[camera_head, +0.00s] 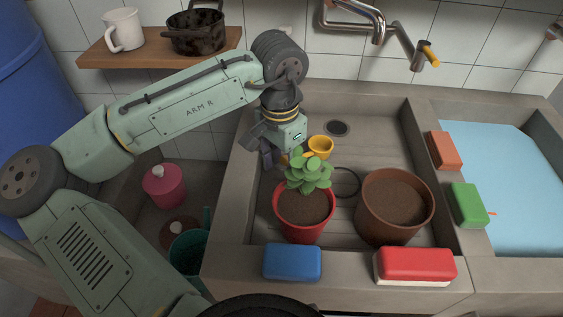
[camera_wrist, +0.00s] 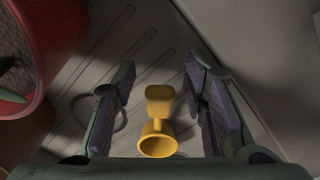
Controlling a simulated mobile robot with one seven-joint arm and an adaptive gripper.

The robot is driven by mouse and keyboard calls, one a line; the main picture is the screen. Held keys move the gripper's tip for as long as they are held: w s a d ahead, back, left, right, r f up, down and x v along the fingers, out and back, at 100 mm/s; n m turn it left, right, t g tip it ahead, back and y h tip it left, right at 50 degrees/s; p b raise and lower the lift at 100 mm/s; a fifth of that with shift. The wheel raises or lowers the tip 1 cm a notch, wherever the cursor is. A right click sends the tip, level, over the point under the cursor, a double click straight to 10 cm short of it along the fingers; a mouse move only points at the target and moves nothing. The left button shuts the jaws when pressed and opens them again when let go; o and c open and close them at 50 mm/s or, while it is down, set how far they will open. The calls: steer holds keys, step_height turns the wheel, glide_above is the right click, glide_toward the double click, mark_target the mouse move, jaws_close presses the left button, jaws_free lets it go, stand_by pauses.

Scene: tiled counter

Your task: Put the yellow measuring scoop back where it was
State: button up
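The yellow measuring scoop (camera_head: 321,144) is in the sink area behind the leafy plant in the head view, its cup showing and its handle partly hidden by leaves. In the wrist view the scoop (camera_wrist: 158,138) lies between my two fingers, cup toward the bottom of the picture and handle pointing up. My gripper (camera_head: 277,157) points down behind the plant, with its fingertips partly hidden there. The wrist view shows the gripper (camera_wrist: 158,75) open, with a gap on each side of the scoop. I cannot tell how far the scoop is below the fingertips.
The red plant pot (camera_head: 303,222) stands close in front of my gripper. A brown soil pot (camera_head: 395,207) and a dark ring (camera_head: 347,183) are to the right. Blue (camera_head: 292,262) and red (camera_head: 415,264) sponges lie on the front rim. The sink's back right is clear.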

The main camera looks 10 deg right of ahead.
step_height(320, 180, up, 12)
steer(key=shift+r+b, duration=0.15)
steer(key=shift+b, duration=0.3)
steer(key=shift+s+a, duration=0.1)
steer(key=shift+a, duration=0.05)
stand_by(0.4)
